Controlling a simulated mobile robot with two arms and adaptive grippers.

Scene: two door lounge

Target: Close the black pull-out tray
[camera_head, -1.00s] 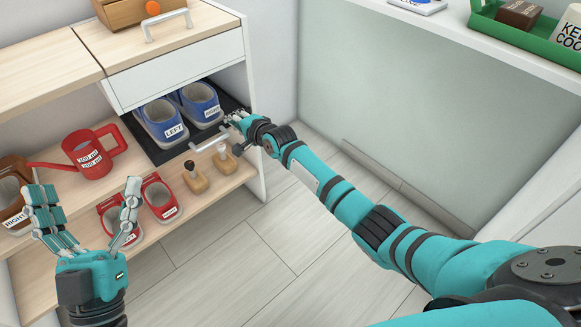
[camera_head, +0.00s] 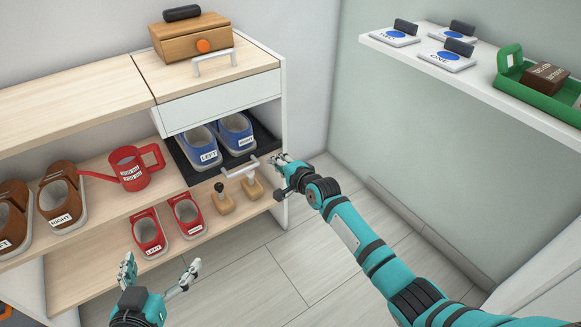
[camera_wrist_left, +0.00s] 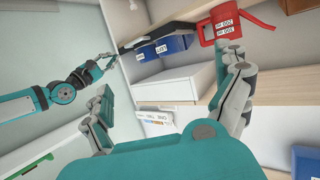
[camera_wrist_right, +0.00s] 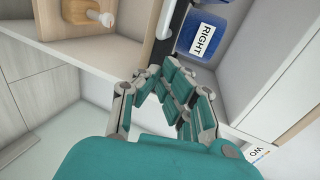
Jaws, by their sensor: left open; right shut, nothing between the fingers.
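The black pull-out tray (camera_head: 180,160) is in the cabinet bay under the white drawer, with a pair of blue shoes (camera_head: 221,140) on it. Its front sticks out a little, with a light bar handle (camera_head: 240,168) there. My right gripper (camera_head: 280,162) is shut and empty, just right of the handle by the cabinet's side panel; I cannot tell whether it touches the tray. In the right wrist view its fingers (camera_wrist_right: 162,75) are close below the blue shoe labelled RIGHT (camera_wrist_right: 203,38). My left gripper (camera_head: 160,272) is open and empty, low in front of the cabinet.
On the lower shelf are red shoes (camera_head: 149,232) and two wooden-based stamps (camera_head: 223,203). A red watering can (camera_head: 132,170) and brown shoes (camera_head: 61,200) stand left of the tray. A wooden box (camera_head: 192,42) sits on top. The floor in front is clear.

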